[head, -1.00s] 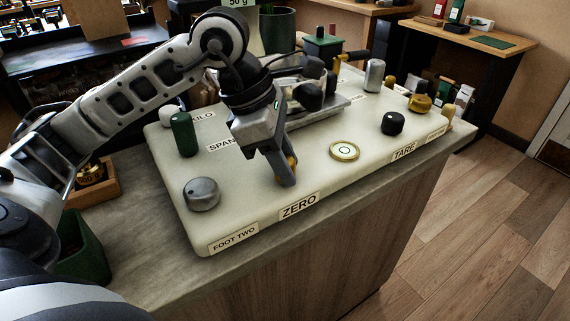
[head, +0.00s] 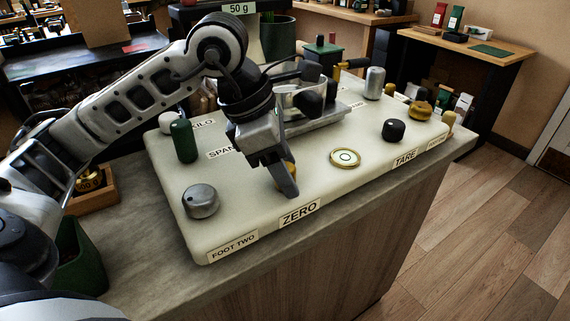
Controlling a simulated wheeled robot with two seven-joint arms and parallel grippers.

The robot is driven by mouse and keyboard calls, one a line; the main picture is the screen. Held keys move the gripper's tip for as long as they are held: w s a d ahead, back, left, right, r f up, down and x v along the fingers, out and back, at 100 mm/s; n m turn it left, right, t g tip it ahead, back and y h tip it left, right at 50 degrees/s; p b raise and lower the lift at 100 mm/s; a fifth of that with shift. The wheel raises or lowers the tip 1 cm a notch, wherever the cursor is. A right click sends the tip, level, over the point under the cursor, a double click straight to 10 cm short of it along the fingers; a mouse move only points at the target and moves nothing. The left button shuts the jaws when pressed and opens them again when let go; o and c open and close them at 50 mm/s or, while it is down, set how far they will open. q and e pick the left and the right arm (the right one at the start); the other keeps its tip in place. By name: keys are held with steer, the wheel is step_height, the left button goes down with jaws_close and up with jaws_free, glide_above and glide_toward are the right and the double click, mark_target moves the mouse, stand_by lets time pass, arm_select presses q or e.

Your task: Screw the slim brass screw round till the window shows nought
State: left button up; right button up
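The slim brass screw (head: 291,170) stands behind the ZERO label (head: 300,212) on the cream scale body (head: 240,222). Only a small brass part of it shows; my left gripper (head: 287,188) hides the rest. The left gripper points down right at the screw, its near finger in front of it. I see the fingers nearly edge-on, so I cannot tell whether they touch or grip the screw. The window (head: 238,8) at the top edge reads "50 g". My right gripper is not in view.
A grey knob (head: 201,201) and a green post (head: 184,141) stand left of the gripper. A round brass-rimmed level (head: 345,157) and a black knob (head: 393,130) lie to its right. A green bin (head: 80,262) is at the lower left.

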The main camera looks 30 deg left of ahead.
arm_select(q)
steer(key=p+v, duration=0.1)
steer(key=v, duration=1.5)
steer(key=shift+p, duration=0.35)
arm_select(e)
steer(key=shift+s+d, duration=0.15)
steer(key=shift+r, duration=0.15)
